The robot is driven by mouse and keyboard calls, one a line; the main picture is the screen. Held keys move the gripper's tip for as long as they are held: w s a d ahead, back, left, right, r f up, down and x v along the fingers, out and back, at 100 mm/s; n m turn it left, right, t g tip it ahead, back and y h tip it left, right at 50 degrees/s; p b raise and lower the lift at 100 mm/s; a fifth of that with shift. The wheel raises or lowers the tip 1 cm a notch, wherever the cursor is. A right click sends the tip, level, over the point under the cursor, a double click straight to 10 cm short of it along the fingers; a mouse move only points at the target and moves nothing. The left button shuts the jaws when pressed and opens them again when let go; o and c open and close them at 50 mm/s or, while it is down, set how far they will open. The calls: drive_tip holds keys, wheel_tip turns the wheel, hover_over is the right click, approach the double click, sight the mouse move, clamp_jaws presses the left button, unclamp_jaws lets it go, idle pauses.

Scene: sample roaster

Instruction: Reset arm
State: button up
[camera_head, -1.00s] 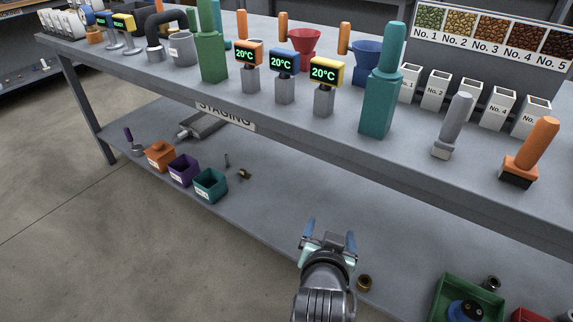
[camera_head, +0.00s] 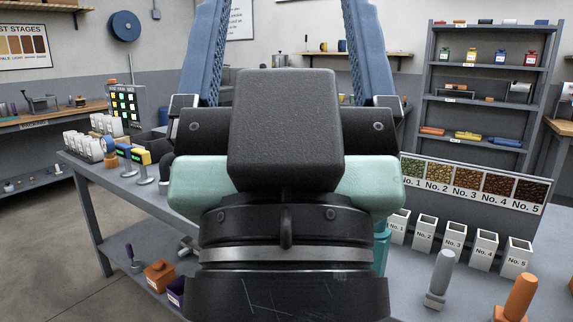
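My gripper (camera_head: 283,45) is raised close in front of the head camera and fills the middle of the view. Its two blue fingers point up and stand wide apart. The space between the fingertips shows only the back wall, so it is open and empty. My gripper's body and wrist hide much of the workbench (camera_head: 130,205) behind it, including most of the middle of its top.
White numbered cups (camera_head: 455,237) stand at the bench's right, before a bean sample board (camera_head: 475,183). A grey-handled tool (camera_head: 440,280) and an orange-handled tool (camera_head: 518,298) stand nearer. An orange bin (camera_head: 159,274) sits on the lower shelf. A shelf rack (camera_head: 487,95) stands behind.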

wheel_tip(320, 180, up, 29)
drive_tip(key=p, duration=2.6)
drive_tip(key=shift+p, duration=0.3)
